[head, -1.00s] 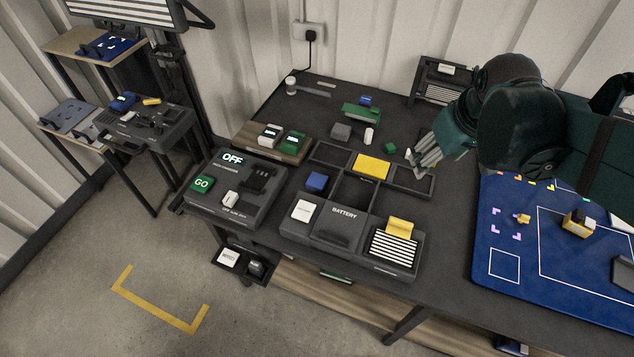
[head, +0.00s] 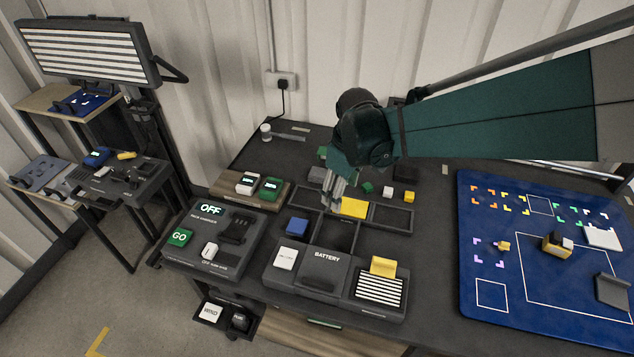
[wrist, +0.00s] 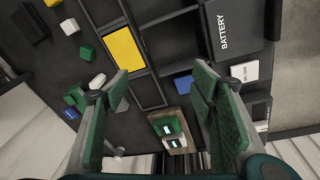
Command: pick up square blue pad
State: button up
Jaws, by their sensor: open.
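The square blue pad (head: 297,227) sits at the left of the dark divided tray (head: 399,229), behind the white switch box (head: 285,259). My gripper (head: 330,205) hangs above the back of the tray, behind and to the right of the pad, near the yellow pad (head: 350,209). In the wrist view its fingers (wrist: 159,80) are spread apart, with nothing between them. The gripper hides part of the tray's back row.
The OFF/GO console (head: 226,236) stands left, with a wooden block (head: 235,188) carrying white and green modules behind it. The battery unit (head: 327,275) is in front. Small loose blocks (head: 388,191) lie behind the tray. A blue mat (head: 475,240) is at right.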

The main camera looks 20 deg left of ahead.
aim_at(297, 225)
jog(key=a+f+n, duration=0.1)
jog(key=a+f, duration=0.3)
jog(key=a+f+n+g, duration=0.1)
jog(key=a+f+n, duration=0.1)
jog(key=a+f, duration=0.2)
jog(key=s+a+f+n, duration=0.1)
jog(key=a+f, duration=0.2)
jog(key=a, duration=0.3)
jog(key=shift+f+g+h, duration=0.3)
jog(key=shift+f+h, duration=0.1)
jog(key=shift+s, duration=0.1)
jog(key=shift+f, duration=0.1)
jog(key=shift+f, duration=1.15)
jog(key=shift+f, duration=0.1)
jog(key=shift+f, duration=2.5)
jog(key=shift+c, duration=0.7)
jog(key=c, duration=0.8)
